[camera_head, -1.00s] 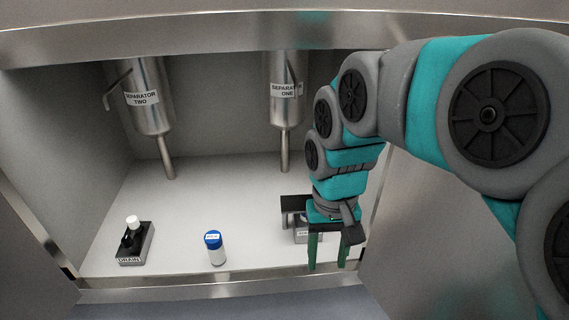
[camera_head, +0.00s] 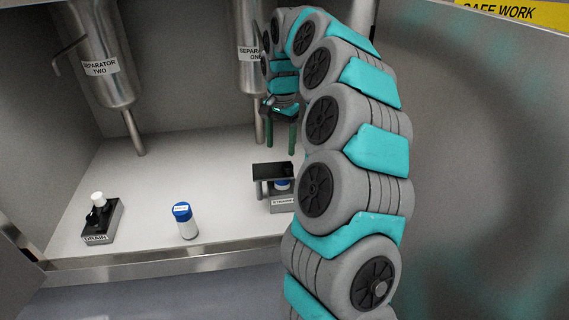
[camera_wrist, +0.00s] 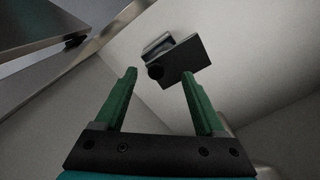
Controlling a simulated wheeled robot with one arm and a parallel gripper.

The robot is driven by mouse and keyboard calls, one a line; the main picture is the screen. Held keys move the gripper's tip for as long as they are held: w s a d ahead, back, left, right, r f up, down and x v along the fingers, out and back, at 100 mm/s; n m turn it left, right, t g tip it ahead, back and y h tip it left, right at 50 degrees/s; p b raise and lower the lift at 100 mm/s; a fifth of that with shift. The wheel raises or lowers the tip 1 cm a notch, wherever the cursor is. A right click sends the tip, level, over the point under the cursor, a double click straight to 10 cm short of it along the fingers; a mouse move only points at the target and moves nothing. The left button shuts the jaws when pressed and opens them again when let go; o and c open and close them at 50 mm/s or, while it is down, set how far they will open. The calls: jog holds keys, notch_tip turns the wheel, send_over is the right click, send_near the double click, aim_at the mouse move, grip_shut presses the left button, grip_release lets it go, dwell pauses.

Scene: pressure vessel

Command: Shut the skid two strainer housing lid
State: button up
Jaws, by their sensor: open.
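The strainer housing (camera_head: 283,203) is a small grey box with a partly readable label, at the right of the enclosure floor. Its dark flat lid (camera_head: 272,171) stands raised and open above it, and a blue item shows between lid and box. In the wrist view the lid (camera_wrist: 187,62) is a dark plate beyond the fingers, with the grey housing (camera_wrist: 158,44) partly behind it. My gripper (camera_head: 280,153) is open and empty, with green fingers pointing down, farther in than the housing. The wrist view shows the gripper (camera_wrist: 159,72) apart from the lid.
A blue-capped white bottle (camera_head: 186,221) and a dark drain block (camera_head: 102,219) with a white knob stand left on the floor. Separator two (camera_head: 103,65) and separator one (camera_head: 252,62) hang above. My arm hides the enclosure's right side.

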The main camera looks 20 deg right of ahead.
aim_at(288, 165)
jog(key=d, duration=0.1)
jog(key=w+d+f+m, duration=0.1)
jog(key=d, duration=0.1)
jog(key=shift+w+f+m, duration=0.3)
jog(key=shift+w+f, duration=0.05)
jog(key=shift+f, duration=0.05)
notch_tip(288, 165, down, 8)
jog(key=shift+r+b, duration=0.2)
jog(key=shift+b, duration=0.25)
grip_shut()
dwell(0.9)
